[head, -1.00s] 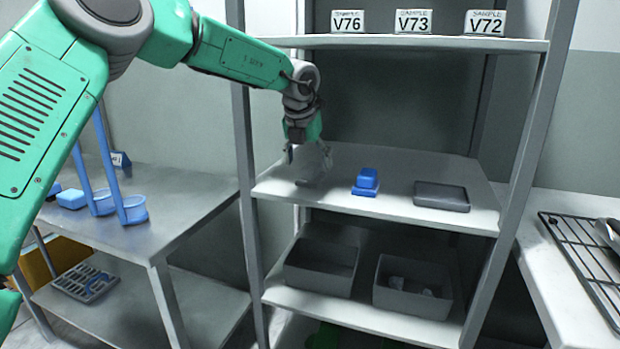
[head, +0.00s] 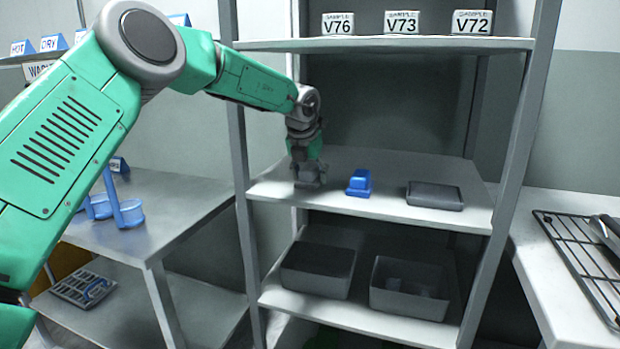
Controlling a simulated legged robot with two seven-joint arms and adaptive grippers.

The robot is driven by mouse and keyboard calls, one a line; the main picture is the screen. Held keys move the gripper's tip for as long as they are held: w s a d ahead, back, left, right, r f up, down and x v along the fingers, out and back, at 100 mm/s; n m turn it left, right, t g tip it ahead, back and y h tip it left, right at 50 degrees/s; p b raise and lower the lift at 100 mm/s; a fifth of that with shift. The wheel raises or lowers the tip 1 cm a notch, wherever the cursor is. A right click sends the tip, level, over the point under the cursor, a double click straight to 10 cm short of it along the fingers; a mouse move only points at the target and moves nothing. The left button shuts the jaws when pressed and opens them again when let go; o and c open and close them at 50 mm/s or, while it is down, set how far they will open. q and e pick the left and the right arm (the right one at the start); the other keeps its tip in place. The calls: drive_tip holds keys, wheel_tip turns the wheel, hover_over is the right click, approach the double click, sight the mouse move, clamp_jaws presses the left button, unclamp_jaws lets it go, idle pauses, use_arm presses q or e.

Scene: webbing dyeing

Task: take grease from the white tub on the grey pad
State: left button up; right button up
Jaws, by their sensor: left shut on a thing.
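My left gripper (head: 307,172) reaches down to the left end of the middle shelf (head: 392,207). It is shut on a small grey thing that is too dark and small to make out, at shelf level. I cannot make out a white tub; the gripper may hide it. A dark grey, flat, tray-like piece (head: 435,195) lies at the right of the same shelf, with nothing visible on it. My right gripper is not in view.
A blue block-like item (head: 359,184) sits on the shelf just right of my left gripper. Two grey bins (head: 318,271) (head: 408,290) stand on the shelf below. White sample labels (head: 402,22) stand above. A table (head: 190,203) is left, a wire rack (head: 578,258) right.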

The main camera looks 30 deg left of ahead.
sight(306, 166)
use_arm(q)
drive_tip(key=shift+s+a+f, duration=0.1)
drive_tip(key=shift+a+f, duration=0.1)
drive_tip(key=shift+a, duration=0.5)
drive_tip(key=shift+a+r, duration=0.1)
drive_tip(key=shift+a, duration=0.1)
drive_tip(key=shift+d+r+p, duration=0.1)
drive_tip(key=shift+r+p, duration=0.2)
drive_tip(key=shift+r, duration=0.1)
drive_tip(key=r, duration=0.2)
drive_tip(key=d, duration=0.1)
drive_tip(key=shift+s+r+p, duration=0.3)
drive_tip(key=shift+r+p, duration=0.1)
drive_tip(key=s+d, duration=0.2)
drive_tip(key=s, duration=0.6)
drive_tip(key=s+d, duration=0.1)
drive_tip(key=s, duration=0.7)
drive_tip(key=shift+s+d+p, duration=0.35)
drive_tip(key=shift+s, duration=0.05)
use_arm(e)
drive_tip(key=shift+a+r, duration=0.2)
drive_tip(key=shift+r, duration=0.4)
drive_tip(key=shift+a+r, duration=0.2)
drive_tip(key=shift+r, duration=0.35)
use_arm(q)
drive_tip(key=shift+f, duration=0.15)
